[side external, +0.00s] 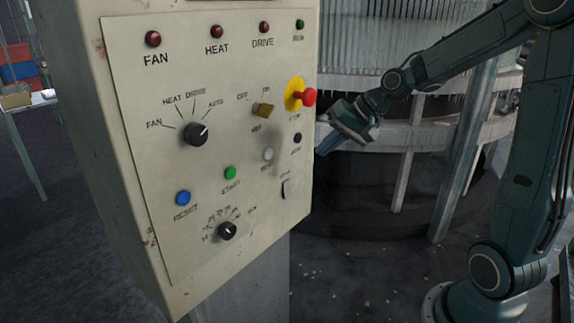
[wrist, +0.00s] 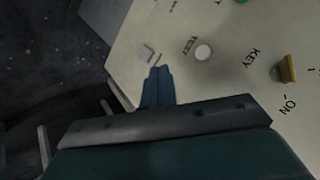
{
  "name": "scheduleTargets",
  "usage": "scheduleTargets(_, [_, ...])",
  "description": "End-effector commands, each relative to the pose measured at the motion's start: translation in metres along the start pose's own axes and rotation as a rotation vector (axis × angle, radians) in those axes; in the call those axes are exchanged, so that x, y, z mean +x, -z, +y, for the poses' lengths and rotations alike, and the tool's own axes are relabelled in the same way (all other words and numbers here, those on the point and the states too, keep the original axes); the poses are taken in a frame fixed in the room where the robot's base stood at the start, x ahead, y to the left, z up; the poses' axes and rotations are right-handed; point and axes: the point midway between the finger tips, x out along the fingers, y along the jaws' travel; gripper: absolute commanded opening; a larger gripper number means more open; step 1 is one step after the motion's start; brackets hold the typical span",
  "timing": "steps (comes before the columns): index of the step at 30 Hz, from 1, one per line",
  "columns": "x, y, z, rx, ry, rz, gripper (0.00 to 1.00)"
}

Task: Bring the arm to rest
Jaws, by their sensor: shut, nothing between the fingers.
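I cannot tell whether the fingertips touch the panel. My arm reaches in from the right, bent at the elbow.
The panel carries a red stop button (side external: 309,97) on a yellow plate, a brass key switch (side external: 263,109), a black mode knob (side external: 196,133), a green start button (side external: 230,173) and a blue reset button (side external: 183,198). Behind my arm stands a large ribbed cylinder (side external: 385,40) with a ledge and posts.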

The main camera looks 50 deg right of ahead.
Motion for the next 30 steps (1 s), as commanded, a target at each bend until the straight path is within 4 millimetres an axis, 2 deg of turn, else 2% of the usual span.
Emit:
scheduleTargets(1, [-0.006, -0.011, -0.009, -0.053, -0.019, -0.005, 0.0])
scheduleTargets(4, [-0.017, -0.032, -0.019, -0.141, -0.063, -0.017, 0.0])
scheduleTargets(13, [-0.054, -0.091, -0.033, -0.381, -0.174, -0.04, 0.0])
scheduleTargets(20, [-0.085, -0.134, -0.03, -0.539, -0.239, -0.052, 0.0])
scheduleTargets(30, [-0.123, -0.184, -0.008, -0.711, -0.296, -0.064, 0.0])
